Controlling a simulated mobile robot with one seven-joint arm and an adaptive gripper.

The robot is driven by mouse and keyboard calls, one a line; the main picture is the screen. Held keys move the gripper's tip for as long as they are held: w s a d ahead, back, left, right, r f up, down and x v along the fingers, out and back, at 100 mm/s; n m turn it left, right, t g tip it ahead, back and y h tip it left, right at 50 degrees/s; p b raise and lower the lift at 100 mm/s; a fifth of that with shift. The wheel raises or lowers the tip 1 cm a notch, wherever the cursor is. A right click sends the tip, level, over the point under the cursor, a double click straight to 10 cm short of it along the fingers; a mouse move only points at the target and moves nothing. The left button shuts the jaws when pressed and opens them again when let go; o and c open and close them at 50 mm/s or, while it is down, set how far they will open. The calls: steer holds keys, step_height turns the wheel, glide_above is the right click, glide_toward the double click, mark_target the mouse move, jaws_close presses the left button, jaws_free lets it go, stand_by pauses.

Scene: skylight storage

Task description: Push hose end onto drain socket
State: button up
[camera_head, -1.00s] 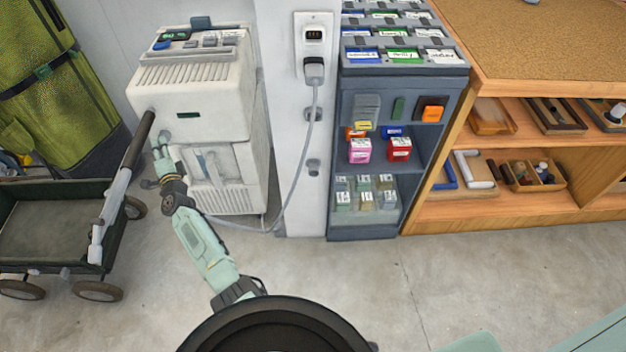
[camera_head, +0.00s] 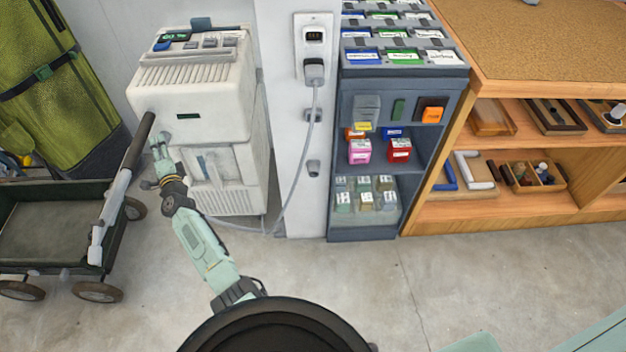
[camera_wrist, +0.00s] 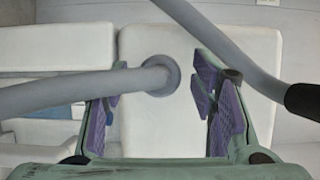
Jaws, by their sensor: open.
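The white machine (camera_head: 205,100) stands against the wall in the head view, and my gripper (camera_head: 161,148) is at its front left. In the wrist view, a grey hose (camera_wrist: 85,91) comes in from the left and its end meets a round grey drain socket (camera_wrist: 164,72) on the white panel. The hose end and socket look in contact; how deep the end sits cannot be told. My gripper (camera_wrist: 160,82) is open, with its purple-padded fingers apart on either side of the hose end. The hose is hard to make out in the head view.
A dark cart (camera_head: 55,225) stands at the left, its black-gripped handle (camera_head: 138,140) close to my gripper and also in the wrist view (camera_wrist: 225,48). A power cord (camera_head: 312,150) hangs from the wall outlet. A storage rack (camera_head: 370,215) stands right; the floor ahead is clear.

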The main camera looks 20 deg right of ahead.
steer(key=s+d+p, duration=0.1)
steer(key=s+p, duration=0.3)
steer(key=s, duration=0.4)
steer(key=shift+d, duration=0.15)
stand_by(1.3)
stand_by(0.3)
steer(key=s+d, duration=0.2)
steer(key=s, duration=0.9)
steer(key=shift+s, duration=0.4)
